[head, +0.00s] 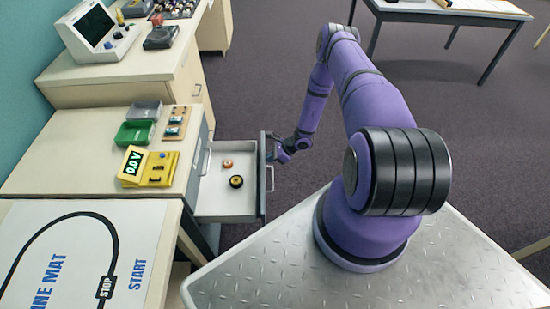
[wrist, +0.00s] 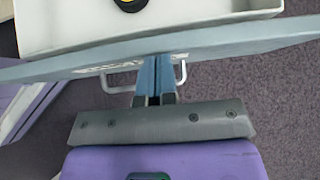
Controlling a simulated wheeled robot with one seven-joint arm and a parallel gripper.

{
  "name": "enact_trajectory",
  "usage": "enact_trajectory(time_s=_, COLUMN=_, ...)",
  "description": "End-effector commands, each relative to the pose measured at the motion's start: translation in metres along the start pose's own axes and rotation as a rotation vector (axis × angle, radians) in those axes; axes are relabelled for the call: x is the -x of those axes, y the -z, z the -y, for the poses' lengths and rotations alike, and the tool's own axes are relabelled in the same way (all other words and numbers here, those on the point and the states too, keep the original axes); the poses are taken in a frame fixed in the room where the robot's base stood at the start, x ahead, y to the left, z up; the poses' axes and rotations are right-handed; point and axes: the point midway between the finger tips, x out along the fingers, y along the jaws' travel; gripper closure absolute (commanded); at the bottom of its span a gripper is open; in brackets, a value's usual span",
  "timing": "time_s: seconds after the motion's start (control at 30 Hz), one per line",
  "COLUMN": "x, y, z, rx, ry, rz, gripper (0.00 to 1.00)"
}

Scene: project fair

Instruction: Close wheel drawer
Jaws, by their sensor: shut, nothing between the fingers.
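The wheel drawer (head: 221,202) stands pulled out from the desk cabinet in the head view. A black wheel with a yellow hub (head: 236,181) and a small orange-brown piece (head: 228,164) lie inside it. In the wrist view the drawer's grey-blue front (wrist: 225,53) crosses the picture, with its handle (wrist: 181,75) on the outer face. My gripper (wrist: 156,68) is shut and empty, its fingertips at the outer face of the front beside the handle. I cannot tell whether they touch. In the head view my gripper (head: 280,152) is outside the drawer front, partly hidden by its own wrist.
A line mat (head: 75,250) lies on the nearer table. Dark carpet (head: 262,80) is clear beyond the drawer.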

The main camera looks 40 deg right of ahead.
Motion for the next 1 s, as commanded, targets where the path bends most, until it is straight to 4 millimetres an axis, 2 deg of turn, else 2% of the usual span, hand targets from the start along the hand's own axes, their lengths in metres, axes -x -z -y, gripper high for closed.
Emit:
enact_trajectory(time_s=0.37, x=-0.001, y=-0.001, z=0.000, rx=0.000, ry=0.000, rz=0.000, gripper=1.00)
enact_trajectory(time_s=0.53, x=-0.011, y=-0.010, z=0.000, rx=0.001, ry=-0.001, rz=0.001, gripper=1.00)
enact_trajectory(time_s=0.77, x=-0.046, y=-0.041, z=-0.002, rx=0.001, ry=-0.004, rz=0.002, gripper=1.00)
enact_trajectory(time_s=1.0, x=-0.093, y=-0.084, z=-0.001, rx=0.003, ry=-0.003, rz=0.001, gripper=1.00)
